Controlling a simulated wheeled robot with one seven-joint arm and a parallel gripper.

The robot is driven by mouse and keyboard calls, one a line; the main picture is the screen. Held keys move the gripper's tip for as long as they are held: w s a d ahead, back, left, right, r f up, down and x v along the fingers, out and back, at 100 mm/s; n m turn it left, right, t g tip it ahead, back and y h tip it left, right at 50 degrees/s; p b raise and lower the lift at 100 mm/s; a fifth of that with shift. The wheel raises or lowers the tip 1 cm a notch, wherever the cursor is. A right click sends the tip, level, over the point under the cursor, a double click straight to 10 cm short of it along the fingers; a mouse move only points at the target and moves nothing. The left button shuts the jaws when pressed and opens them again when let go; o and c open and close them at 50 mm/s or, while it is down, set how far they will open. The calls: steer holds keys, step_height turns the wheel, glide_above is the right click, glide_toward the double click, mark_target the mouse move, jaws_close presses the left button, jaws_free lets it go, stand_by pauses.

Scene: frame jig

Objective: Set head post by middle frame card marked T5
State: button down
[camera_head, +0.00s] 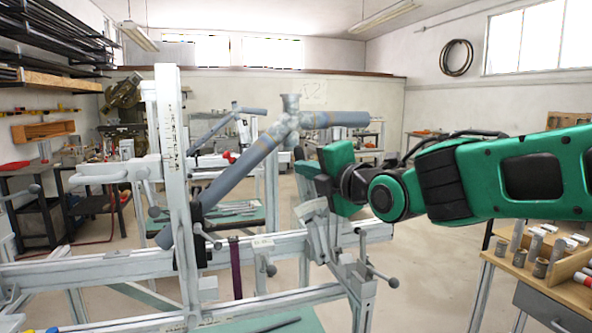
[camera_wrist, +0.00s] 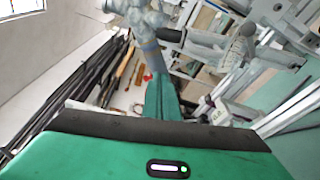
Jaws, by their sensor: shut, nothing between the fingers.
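A tall pale upright post (camera_head: 172,150) with dark scale marks stands on the rail of the near frame jig, left of centre in the head view. It seems to be the head post. Blue-grey frame tubes (camera_head: 240,172) meet at a grey joint (camera_head: 290,112) right of it. My gripper (camera_head: 312,172) is green, shut and empty, just below and right of that joint and apart from the post. Its green finger shows in the wrist view (camera_wrist: 162,97), with tubes beyond it. A small pale card (camera_head: 262,242) sits by the rail. I cannot read T5 on any card.
A clamp with black-knobbed levers (camera_head: 362,275) stands on the rail below my gripper. A wooden bench (camera_head: 545,262) with metal fittings is at lower right. More jigs (camera_head: 240,125) stand behind. A rack of dark bars (camera_head: 45,45) is at left. Open floor (camera_head: 430,255) lies between jig and bench.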

steer(key=w+d+r+m, duration=0.1)
steer(key=d+m, duration=0.3)
steer(key=m, duration=0.8)
steer(key=w+d+r+m+g+y, duration=0.1)
steer(key=d+m, duration=0.3)
steer(key=m, duration=0.7)
steer(key=w+d+r+m, duration=0.1)
steer(key=d+m, duration=0.3)
steer(key=m, duration=0.8)
steer(key=s+a+x, duration=0.1)
steer(key=a+x, duration=0.1)
steer(key=x, duration=1)
steer(key=shift+s+a+f, duration=0.2)
steer(key=shift+s+f, duration=0.05)
steer(key=shift+f, duration=0.05)
